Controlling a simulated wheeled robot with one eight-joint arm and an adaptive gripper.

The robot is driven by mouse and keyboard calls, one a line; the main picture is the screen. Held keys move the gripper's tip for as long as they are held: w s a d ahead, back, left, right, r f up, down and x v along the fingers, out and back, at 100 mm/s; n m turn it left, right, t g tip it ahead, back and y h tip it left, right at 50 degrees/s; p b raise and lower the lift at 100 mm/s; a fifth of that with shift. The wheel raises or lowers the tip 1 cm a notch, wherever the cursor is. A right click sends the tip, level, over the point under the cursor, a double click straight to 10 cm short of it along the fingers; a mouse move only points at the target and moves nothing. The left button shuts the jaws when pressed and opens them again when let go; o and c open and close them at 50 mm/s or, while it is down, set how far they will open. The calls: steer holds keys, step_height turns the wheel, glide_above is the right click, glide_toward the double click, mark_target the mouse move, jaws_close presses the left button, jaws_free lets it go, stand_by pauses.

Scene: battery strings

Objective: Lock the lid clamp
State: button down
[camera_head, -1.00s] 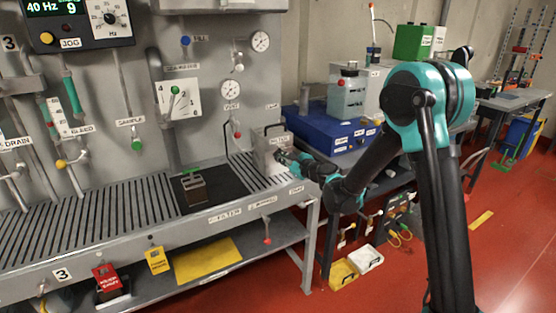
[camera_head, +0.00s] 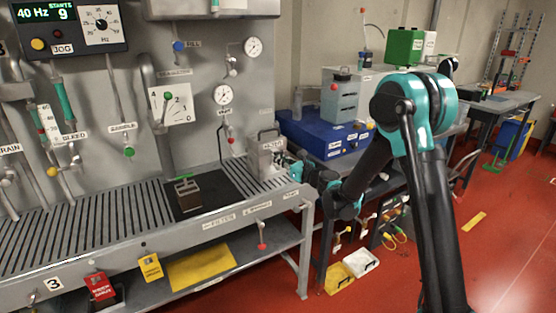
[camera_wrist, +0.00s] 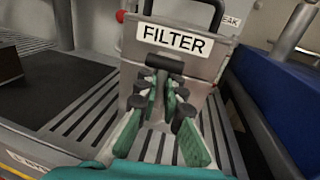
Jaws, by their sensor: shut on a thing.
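The grey filter box (camera_head: 266,160) stands at the right end of the slatted bench, with a black handle on top. In the wrist view the box (camera_wrist: 198,68) carries a FILTER label, and its black handle rises above it. A short black clamp bar (camera_wrist: 164,62) stands out from its front, just below the label. My gripper (camera_wrist: 166,88) is at the bar, its teal and black fingers close together and shut on it. Fingers hide the bar's lower part and its mount. In the head view my gripper (camera_head: 296,170) is at the box's right side, and the clamp is too small to make out.
A dark block (camera_head: 188,195) sits on a black mat to the left. Gauges and valves line the panel behind. Slatted bench further left is clear.

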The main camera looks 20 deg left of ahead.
stand_by(0.3)
steer(key=c, duration=1.6)
jaws_free()
steer(key=shift+c, duration=0.2)
steer(key=v, duration=1.2)
steer(key=shift+d, duration=0.1)
